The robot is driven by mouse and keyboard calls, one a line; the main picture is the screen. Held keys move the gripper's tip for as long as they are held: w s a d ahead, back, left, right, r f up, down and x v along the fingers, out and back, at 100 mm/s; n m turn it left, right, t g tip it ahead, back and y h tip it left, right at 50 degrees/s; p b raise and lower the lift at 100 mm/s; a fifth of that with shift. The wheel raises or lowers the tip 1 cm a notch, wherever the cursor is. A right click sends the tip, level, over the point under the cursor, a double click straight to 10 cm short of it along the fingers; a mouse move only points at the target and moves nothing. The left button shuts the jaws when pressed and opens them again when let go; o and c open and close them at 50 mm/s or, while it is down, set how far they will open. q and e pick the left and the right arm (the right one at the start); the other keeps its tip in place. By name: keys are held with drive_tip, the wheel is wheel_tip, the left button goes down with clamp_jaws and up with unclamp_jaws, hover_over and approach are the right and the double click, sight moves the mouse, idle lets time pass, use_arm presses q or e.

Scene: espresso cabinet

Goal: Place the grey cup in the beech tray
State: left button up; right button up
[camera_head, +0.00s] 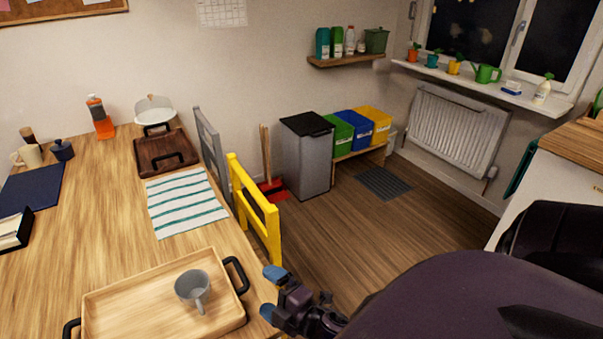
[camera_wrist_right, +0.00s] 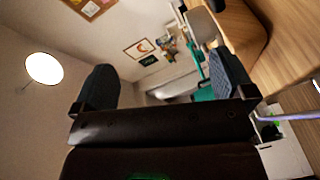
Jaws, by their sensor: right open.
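The grey cup (camera_head: 191,287) stands upright inside the beech tray (camera_head: 130,302), right of the tray's middle, with its handle towards the front. The tray lies on the wooden table and has black handles; its front edge is cut off by the picture. My right gripper (camera_head: 271,293) is just right of the tray, near the table's edge, apart from the cup. It is open and empty; its two spread fingers also show in the right wrist view (camera_wrist_right: 165,82). My left gripper is in neither view.
A striped cloth (camera_head: 186,203) and a dark brown tray (camera_head: 164,152) lie farther back on the table (camera_head: 100,215). A yellow chair (camera_head: 257,210) and a grey chair (camera_head: 212,150) stand at its right side. Open floor (camera_head: 345,225) lies beyond them.

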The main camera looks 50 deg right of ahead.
drive_tip(key=s+f+m+g+h, duration=0.1)
drive_tip(key=s+f+m+g, duration=0.4)
drive_tip(key=m, duration=0.9)
drive_tip(key=s+f, duration=0.3)
drive_tip(key=s, duration=0.1)
drive_tip(key=shift+f, duration=0.15)
